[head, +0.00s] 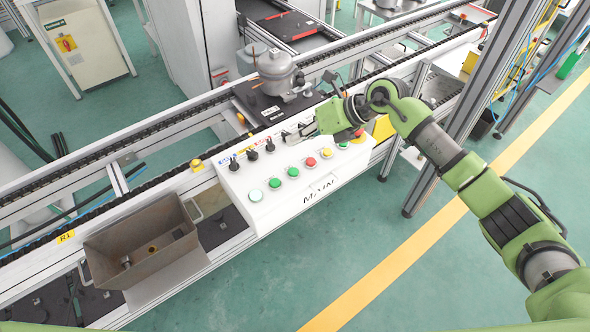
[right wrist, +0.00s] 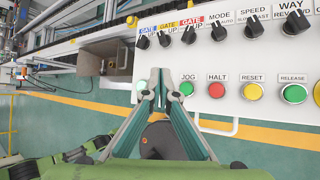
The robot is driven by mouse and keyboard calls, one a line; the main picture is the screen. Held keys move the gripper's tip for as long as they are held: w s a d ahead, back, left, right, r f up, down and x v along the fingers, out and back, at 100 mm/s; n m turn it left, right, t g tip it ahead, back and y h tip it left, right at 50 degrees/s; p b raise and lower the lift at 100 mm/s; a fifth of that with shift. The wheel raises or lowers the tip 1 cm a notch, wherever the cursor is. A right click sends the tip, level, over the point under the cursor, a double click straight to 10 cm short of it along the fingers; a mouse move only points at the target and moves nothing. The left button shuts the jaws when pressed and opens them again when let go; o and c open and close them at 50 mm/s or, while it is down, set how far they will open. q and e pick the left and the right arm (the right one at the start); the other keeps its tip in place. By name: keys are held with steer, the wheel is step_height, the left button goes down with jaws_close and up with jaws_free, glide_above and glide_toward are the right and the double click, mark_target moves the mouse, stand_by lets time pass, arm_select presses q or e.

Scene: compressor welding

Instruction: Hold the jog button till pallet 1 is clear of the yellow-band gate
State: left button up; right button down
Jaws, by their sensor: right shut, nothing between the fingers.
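The white control box (head: 290,198) marked MAIN has a row of buttons. The green JOG button (right wrist: 186,88) shows just right of my right gripper (right wrist: 163,72) in the right wrist view; I take it as the second solid green button (head: 293,172) in the head view. My right gripper (head: 292,136) is shut and empty, its fingers over the knob side of the box; contact is unclear. A dark pallet (head: 262,106) carries a grey compressor (head: 277,72) on the conveyor behind the box. Its number is unreadable. I cannot identify the yellow-band gate with certainty. My left gripper is out of view.
A red HALT button (right wrist: 216,89) and yellow RESET button (right wrist: 251,91) sit right of JOG. Black knobs (right wrist: 186,36) line the box's back. An open brown bin (head: 142,240) stands left of the box. The green floor in front, with its yellow line (head: 440,220), is clear.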

mark_target(296, 171)
step_height(296, 171, down, 9)
steer(key=b, duration=0.5)
steer(key=shift+r+b, duration=0.15)
steer(key=shift+b, duration=0.25)
stand_by(1.0)
steer(key=shift+f+b, duration=0.35)
steer(key=shift+f, duration=0.05)
